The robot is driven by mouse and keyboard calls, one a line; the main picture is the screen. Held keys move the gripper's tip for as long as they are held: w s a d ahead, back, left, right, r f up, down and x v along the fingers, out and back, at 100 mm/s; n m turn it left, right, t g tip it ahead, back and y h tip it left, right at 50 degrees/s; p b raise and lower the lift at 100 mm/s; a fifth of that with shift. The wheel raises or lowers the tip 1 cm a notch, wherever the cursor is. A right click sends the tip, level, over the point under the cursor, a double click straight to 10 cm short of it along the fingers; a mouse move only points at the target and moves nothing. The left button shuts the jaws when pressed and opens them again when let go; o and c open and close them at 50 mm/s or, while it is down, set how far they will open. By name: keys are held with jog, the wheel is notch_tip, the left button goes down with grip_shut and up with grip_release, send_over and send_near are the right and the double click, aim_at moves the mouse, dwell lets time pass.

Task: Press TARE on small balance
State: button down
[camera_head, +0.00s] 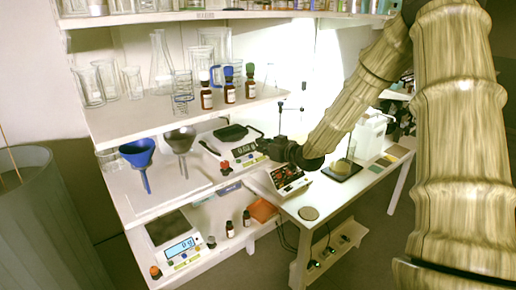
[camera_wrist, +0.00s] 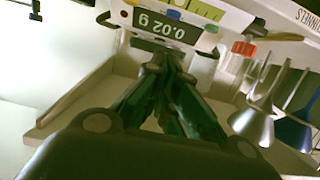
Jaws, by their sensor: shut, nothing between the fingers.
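The small balance (camera_head: 238,160) stands on the middle shelf, with a dark pan at its back. In the wrist view, its white front panel (camera_wrist: 205,10) carries a dark display (camera_wrist: 152,24) reading 0.02 g, upside down in the picture. Coloured keys, one yellow and one blue, sit beside the display; I cannot read which is TARE. My gripper (camera_head: 264,146) is at the balance's right front end in the head view. In the wrist view, its fingertips (camera_wrist: 166,62) are together and empty, close to the display's edge. I cannot tell whether they touch the panel.
A red-capped vial (camera_head: 226,168) stands near the balance front. A blue funnel (camera_head: 138,152) and a grey funnel (camera_head: 180,142) are to the left. Brown bottles (camera_head: 229,92) stand on the shelf above. A larger balance (camera_head: 182,250) is below, and another device (camera_head: 286,178) is at right.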

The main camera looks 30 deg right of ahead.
jog(key=shift+b+v, duration=0.55)
jog(key=shift+v, duration=1.85)
jog(key=s+a+f+g, duration=0.2)
jog(key=s+a+f, duration=0.25)
jog(key=f, duration=0.55)
jog(key=s+a+f+m+g, duration=0.1)
jog(key=s+a+f+g, duration=0.2)
jog(key=a+f, duration=0.5)
jog(key=s+a+f+g, duration=0.2)
jog(key=s+a+f, duration=0.15)
jog(key=f, duration=0.75)
jog(key=s+a+f+g, duration=0.2)
jog(key=s+a+f, duration=0.2)
jog(key=s, duration=0.6)
jog(key=s+a+f+g, duration=0.3)
jog(key=s+f, duration=0.5)
jog(key=s, duration=0.3)
jog(key=s+a+f+g+h, duration=0.1)
jog(key=s+a+f+g, duration=0.2)
jog(key=s, duration=0.8)
notch_tip(320, 180, down, 3)
jog(key=shift+s+a+f, duration=0.2)
jog(key=shift+a, duration=0.95)
